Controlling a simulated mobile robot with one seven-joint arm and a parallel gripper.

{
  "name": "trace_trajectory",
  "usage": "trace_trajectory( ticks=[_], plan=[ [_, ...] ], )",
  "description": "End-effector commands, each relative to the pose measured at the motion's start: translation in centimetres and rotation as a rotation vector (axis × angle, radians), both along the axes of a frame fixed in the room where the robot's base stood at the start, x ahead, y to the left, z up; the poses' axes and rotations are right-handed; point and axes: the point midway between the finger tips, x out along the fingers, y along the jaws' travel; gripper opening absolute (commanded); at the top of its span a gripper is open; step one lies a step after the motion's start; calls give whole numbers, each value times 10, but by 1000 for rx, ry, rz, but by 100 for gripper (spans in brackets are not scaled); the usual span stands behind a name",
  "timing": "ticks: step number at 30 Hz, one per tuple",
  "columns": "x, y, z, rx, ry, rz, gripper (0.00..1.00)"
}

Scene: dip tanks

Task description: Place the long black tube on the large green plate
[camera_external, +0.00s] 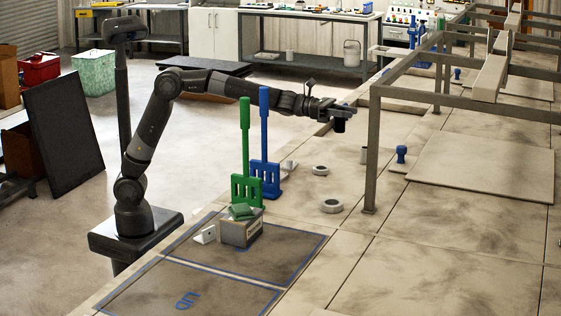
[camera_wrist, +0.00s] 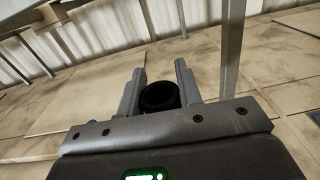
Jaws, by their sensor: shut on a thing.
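My gripper (camera_external: 345,110) is shut on the black tube (camera_external: 340,125), which hangs below the fingers, above the tank tops. In the wrist view, the dark round end of the tube (camera_wrist: 160,96) shows between the two fingers of my gripper (camera_wrist: 160,75). I cannot tell for sure which thing is the large green plate. A green slotted paddle (camera_external: 246,188) with a tall handle stands upright on the left side. A smaller green piece (camera_external: 241,212) lies on a grey box.
A blue slotted paddle (camera_external: 265,175) stands beside the green one. The grey box (camera_external: 240,232) sits within a blue-outlined area. Grey rings (camera_external: 331,205) lie on the tank tops. A metal frame post (camera_external: 373,155) stands right of my gripper.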

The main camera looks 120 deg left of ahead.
Motion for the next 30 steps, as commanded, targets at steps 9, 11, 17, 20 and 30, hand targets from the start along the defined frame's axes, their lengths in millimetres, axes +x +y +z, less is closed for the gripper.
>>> trace_trajectory(
  ticks=[9,11,17,20,30],
  plan=[
    [0,0,84,6,-5,0,1],
    [0,0,96,5,-6,0,1],
    [1,-1,130,4,-5,-2,1],
    [0,-1,144,5,-3,0,1],
    [1,-22,170,-2,-2,-25,1]
  ],
)
